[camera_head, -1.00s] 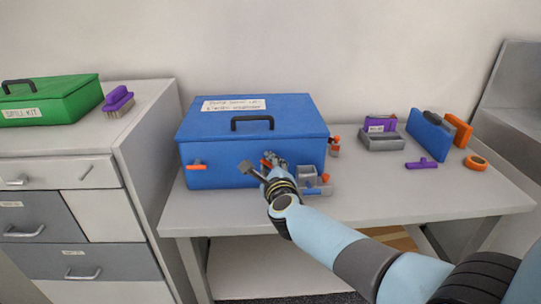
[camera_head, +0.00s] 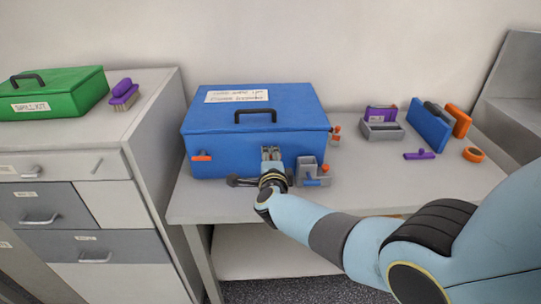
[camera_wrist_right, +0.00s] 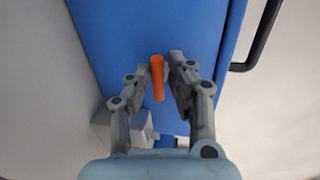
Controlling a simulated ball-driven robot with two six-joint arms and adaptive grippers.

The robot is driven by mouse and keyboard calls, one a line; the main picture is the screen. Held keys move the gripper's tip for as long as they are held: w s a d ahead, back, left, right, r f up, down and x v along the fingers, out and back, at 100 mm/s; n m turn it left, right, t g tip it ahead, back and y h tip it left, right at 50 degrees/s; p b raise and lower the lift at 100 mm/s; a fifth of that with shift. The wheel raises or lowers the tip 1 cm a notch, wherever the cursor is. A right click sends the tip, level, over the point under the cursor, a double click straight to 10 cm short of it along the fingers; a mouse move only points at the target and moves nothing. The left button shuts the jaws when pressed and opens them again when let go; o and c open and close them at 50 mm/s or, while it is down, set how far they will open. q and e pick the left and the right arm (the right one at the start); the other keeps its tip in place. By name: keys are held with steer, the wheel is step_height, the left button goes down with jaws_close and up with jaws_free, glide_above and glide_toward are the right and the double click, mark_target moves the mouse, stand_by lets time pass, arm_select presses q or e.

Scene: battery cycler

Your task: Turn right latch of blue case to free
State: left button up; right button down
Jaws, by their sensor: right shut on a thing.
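The blue case (camera_head: 225,158) stands shut on the table, with a dark handle (camera_head: 255,116) on its lid. My right gripper (camera_head: 271,154) is at the right part of its front face. The wrist view shows the orange right latch (camera_wrist_right: 157,78) between the two fingers of my right gripper (camera_wrist_right: 160,75), which is shut on it. In the head view the gripper hides this latch, and its exact angle on the case is hard to tell. The orange left latch (camera_head: 201,158) lies about level. My left gripper is not in view.
A grey holder (camera_head: 308,172) with blue and orange pieces stands close to the right of my right gripper. A grey bin (camera_head: 383,131), a purple piece (camera_head: 420,155) and an orange ring (camera_head: 473,154) are farther right. A green case (camera_head: 55,95) sits on the left cabinet.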

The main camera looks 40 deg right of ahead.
steer(key=shift+s+a+f, duration=0.2)
steer(key=shift+s+f, duration=0.05)
steer(key=shift+f, duration=0.2)
steer(key=c, duration=1.5)
jaws_free()
steer(key=shift+c, duration=0.2)
steer(key=shift+o, duration=0.9)
steer(key=shift+w+r, duration=0.15)
steer(key=shift+d+r, duration=0.1)
steer(key=v, duration=1.2)
